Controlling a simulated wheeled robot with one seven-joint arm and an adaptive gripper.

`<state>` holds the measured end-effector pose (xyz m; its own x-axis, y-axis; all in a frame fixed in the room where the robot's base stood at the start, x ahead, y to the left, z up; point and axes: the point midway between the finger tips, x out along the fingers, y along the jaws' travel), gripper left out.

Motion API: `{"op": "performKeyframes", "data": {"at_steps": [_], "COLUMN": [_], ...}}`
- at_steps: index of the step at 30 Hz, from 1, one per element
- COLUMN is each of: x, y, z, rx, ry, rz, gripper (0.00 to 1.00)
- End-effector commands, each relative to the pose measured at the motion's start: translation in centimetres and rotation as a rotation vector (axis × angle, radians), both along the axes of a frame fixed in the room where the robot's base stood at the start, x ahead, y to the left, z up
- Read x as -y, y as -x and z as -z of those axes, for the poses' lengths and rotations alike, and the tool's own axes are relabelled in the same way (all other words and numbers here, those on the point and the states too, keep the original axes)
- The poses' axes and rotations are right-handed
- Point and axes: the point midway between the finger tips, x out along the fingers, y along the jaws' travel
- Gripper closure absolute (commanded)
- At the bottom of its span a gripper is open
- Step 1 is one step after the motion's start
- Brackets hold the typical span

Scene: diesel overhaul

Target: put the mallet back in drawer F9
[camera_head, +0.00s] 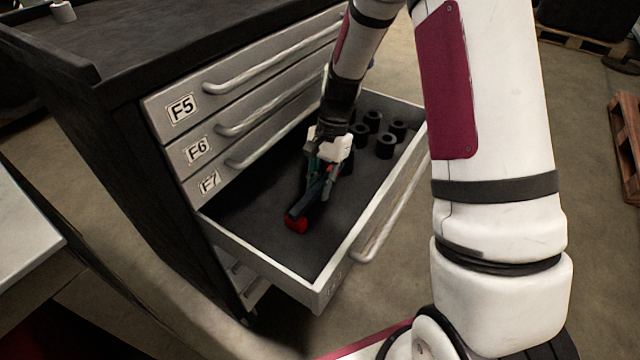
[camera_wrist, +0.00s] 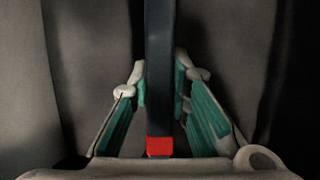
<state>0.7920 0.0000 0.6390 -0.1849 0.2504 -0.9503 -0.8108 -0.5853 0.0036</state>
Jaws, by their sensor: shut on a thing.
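The mallet's red head (camera_head: 296,223) shows in the head view, inside or just above the open drawer (camera_head: 275,258). Its dark handle (camera_wrist: 159,75) runs upright through the middle of the wrist view, with a red part (camera_wrist: 159,146) at the bottom. My gripper (camera_head: 319,180) points down into the drawer with its green-padded fingers either side of the handle, shut on it. The fingers hide part of the mallet. The open drawer is below the one marked F7; the label on its front is too blurred to read. I cannot tell whether the mallet touches the drawer floor.
Several black sockets (camera_head: 385,145) stand at the drawer's far end. The shut drawers F5 (camera_head: 181,108), F6 (camera_head: 196,150) and F7 (camera_head: 209,182) are above it. The drawer floor around the mallet's head is clear. A bench (camera_head: 28,230) stands at left.

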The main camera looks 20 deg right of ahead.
Motion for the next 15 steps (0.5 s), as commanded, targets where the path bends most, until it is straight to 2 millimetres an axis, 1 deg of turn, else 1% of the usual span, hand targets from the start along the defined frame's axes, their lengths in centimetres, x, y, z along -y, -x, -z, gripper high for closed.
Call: {"op": "performKeyframes", "data": {"at_steps": [1, 2, 3, 4, 12, 15], "x": [0.0, 0.0, 0.0, 0.0, 0.0, 0.1], "y": [-0.03, -0.04, -0.03, -0.03, 0.02, -0.09], "z": [0.11, 0.06, 0.04, 0.04, 0.07, -0.27], "rx": [0.001, 0.001, 0.001, 0.001, 0.0, 0.001], "ry": [0.0, 0.0, 0.0, 0.0, 0.0, 0.0], "rz": [0.0, 0.0, 0.0, 0.0, 0.0, 0.0], "gripper": [0.81, 0.74, 0.65, 0.59, 0.59, 0.59]}}
